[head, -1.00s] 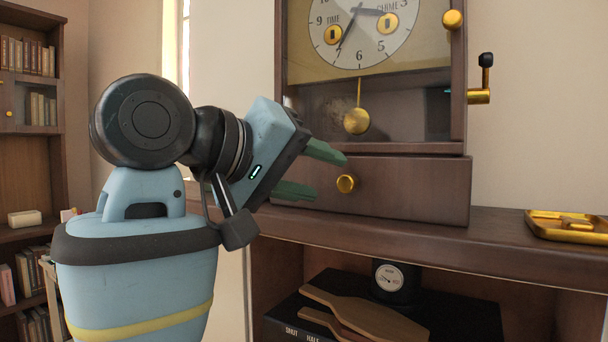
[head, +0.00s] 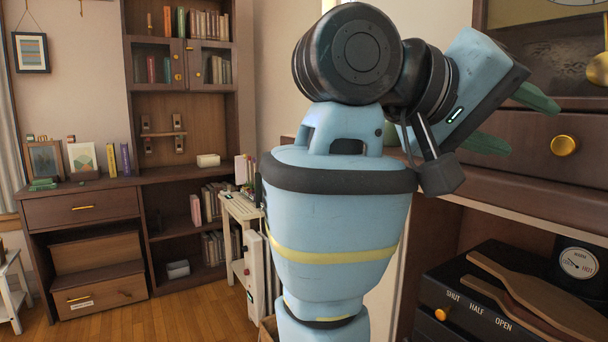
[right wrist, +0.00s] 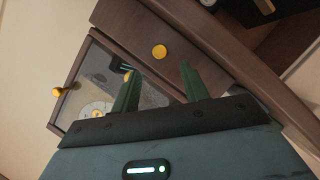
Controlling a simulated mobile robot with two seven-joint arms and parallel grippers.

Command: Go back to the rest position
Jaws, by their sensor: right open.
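My right gripper (head: 510,120) is at the upper right of the head view, with its green fingers apart and nothing between them. It points toward the drawer of the wooden clock (head: 540,135), near the drawer's round gold knob (head: 564,146) but apart from it. In the right wrist view the two open fingers (right wrist: 158,88) show, with the gold knob (right wrist: 159,51) beyond them. My blue right arm stands bent in the middle of the head view. My left gripper is not in view.
A dark box (head: 455,285) marked SHUT, HALF, OPEN, with wooden paddles (head: 540,295) and a gauge (head: 578,263), sits on the shelf under the clock. A bookcase and desk (head: 80,208) stand at the back left. Wooden floor (head: 185,310) is clear there.

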